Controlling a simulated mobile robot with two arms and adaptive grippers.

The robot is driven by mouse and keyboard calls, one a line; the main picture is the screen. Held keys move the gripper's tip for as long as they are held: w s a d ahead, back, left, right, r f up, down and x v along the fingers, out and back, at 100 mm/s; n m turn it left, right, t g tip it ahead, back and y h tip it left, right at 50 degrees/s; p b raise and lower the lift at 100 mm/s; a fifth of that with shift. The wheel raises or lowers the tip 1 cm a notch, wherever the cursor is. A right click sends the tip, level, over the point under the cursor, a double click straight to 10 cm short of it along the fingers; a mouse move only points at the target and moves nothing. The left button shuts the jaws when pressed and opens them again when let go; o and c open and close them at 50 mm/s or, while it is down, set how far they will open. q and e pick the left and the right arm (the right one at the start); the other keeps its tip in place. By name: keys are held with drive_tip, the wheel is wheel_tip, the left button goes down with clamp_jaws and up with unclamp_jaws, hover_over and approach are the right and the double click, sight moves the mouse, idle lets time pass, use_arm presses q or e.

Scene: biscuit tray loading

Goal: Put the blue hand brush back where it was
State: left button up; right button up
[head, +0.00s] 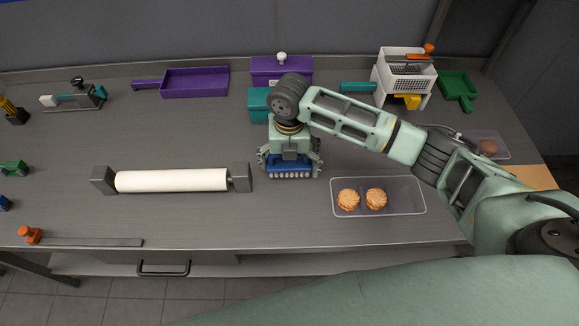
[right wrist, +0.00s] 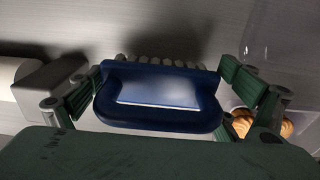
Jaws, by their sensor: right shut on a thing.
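The blue hand brush (head: 290,168) is on or just above the grey table, between the white roller and the clear biscuit tray. Its pale bristles point down in the head view. My right gripper (head: 290,163) comes down over it from above and is shut on it. In the right wrist view the brush's blue handle (right wrist: 160,98) lies between the two green-padded fingers (right wrist: 158,92). I cannot tell whether the bristles touch the table. My left gripper is not in view.
A clear tray (head: 408,211) with two biscuits (head: 362,199) lies just right of the brush. A white roller (head: 172,180) on grey end blocks lies to the left. Purple and teal boxes (head: 266,68), a purple tray (head: 195,83) and a white rack (head: 405,75) stand behind.

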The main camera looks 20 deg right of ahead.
drive_tip(key=shift+f, duration=1.25)
drive_tip(key=shift+f, duration=0.1)
drive_tip(key=shift+f, duration=0.1)
drive_tip(key=o, duration=0.7)
wheel_tip(320, 180, up, 12)
drive_tip(key=shift+r+b, duration=0.2)
drive_tip(key=shift+b, duration=0.3)
